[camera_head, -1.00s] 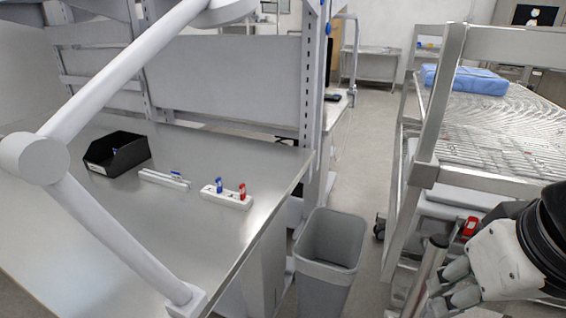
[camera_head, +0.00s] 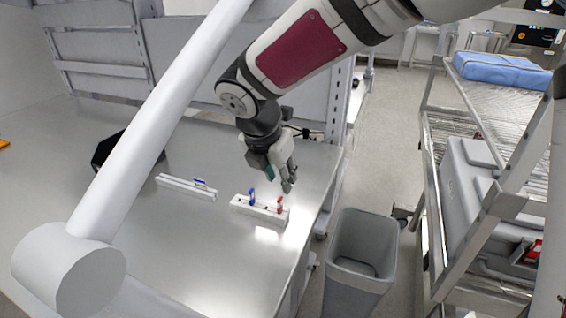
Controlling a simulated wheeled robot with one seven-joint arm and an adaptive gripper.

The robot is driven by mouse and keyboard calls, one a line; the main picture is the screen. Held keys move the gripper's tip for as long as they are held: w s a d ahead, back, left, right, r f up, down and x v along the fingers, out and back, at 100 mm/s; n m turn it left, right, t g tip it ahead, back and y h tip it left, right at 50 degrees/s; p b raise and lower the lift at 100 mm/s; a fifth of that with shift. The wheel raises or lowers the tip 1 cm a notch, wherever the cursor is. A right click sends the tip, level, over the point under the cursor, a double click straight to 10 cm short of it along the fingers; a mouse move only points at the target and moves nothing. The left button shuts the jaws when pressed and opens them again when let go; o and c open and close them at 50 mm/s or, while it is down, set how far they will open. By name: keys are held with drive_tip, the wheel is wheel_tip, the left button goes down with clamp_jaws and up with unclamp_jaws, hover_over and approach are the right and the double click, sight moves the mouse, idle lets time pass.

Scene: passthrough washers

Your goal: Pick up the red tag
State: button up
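The red tag (camera_head: 280,204) stands upright at the right end of a white holder block (camera_head: 262,213) on the metal table. A blue tag (camera_head: 251,197) stands in the same block, to its left. My gripper (camera_head: 289,186) hangs above and just behind the block, pointing down, close to the red tag. I see no tag held in it. The fingers look apart, but they are small and partly overlap, so I cannot tell how far they are open.
A second white holder (camera_head: 187,189) with a blue tag lies left of the block. A black bin (camera_head: 104,150) is farther left, partly hidden. A grey waste bin (camera_head: 362,246) stands beyond the table's right edge. A wire-shelf cart (camera_head: 492,118) stands at the right.

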sight(279, 199)
drive_tip(key=shift+n, duration=0.8)
drive_tip(key=shift+w+a+x, duration=0.25)
drive_tip(key=shift+a+x, duration=0.15)
drive_tip(key=shift+x, duration=2.1)
drive_tip(key=shift+w+a+x, duration=0.25)
drive_tip(key=shift+a+x, duration=0.1)
drive_tip(key=shift+x, duration=2.1)
drive_tip(key=shift+w+a+x, duration=0.25)
drive_tip(key=shift+a+x, duration=0.15)
drive_tip(key=shift+x, duration=2.1)
drive_tip(key=shift+r, duration=0.15)
clamp_jaws()
